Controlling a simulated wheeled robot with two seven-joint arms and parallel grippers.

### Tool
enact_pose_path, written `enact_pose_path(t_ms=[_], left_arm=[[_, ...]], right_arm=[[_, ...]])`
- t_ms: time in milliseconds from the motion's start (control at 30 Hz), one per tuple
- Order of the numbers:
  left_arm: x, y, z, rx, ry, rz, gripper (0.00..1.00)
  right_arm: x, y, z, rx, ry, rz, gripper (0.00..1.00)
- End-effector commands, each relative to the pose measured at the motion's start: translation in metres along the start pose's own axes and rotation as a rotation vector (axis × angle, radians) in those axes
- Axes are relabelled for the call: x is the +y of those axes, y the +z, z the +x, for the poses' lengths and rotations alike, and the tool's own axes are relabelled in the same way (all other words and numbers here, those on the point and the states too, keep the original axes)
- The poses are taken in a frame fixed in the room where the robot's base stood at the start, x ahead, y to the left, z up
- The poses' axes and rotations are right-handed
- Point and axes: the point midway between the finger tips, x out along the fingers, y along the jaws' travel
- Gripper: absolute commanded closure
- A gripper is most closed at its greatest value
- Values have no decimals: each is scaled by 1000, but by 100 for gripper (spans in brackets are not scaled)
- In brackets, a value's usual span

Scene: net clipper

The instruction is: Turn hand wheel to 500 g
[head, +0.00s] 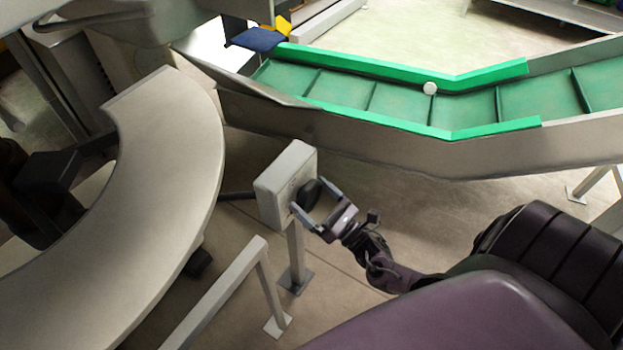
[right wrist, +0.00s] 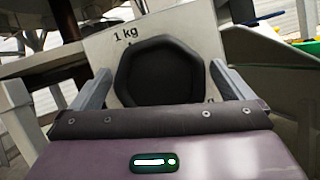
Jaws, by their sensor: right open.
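The hand wheel (head: 308,193) is a black knob on the front face of a pale grey box (head: 284,182) on a post. In the right wrist view the wheel (right wrist: 160,72) is many-sided and faces me. The label "1 kg" shows above and left of it on the box face (right wrist: 203,42). Other markings are mostly hidden behind the wheel and a finger. My right gripper (head: 309,195) is open, with one finger on each side of the wheel. In the wrist view gaps show between the fingers (right wrist: 160,70) and the wheel. My left gripper is out of view.
A curved beige table (head: 170,150) stands left of the box. A grey metal frame (head: 225,290) stands in front of the box. Floor is open between box and conveyor.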

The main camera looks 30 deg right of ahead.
Motion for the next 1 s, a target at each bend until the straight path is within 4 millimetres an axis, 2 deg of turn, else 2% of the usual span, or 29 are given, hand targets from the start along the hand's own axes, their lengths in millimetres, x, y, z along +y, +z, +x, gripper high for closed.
enact_pose_path(t_ms=[100,367,667,933,1000], left_arm=[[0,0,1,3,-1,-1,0],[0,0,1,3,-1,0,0],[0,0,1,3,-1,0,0],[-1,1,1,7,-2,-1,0],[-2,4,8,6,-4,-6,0]], right_arm=[[0,0,6,1,0,1,0],[0,-1,7,2,-1,2,1],[0,0,7,1,-1,2,40],[0,0,7,1,-13,28,39],[0,1,7,1,-23,52,39]])
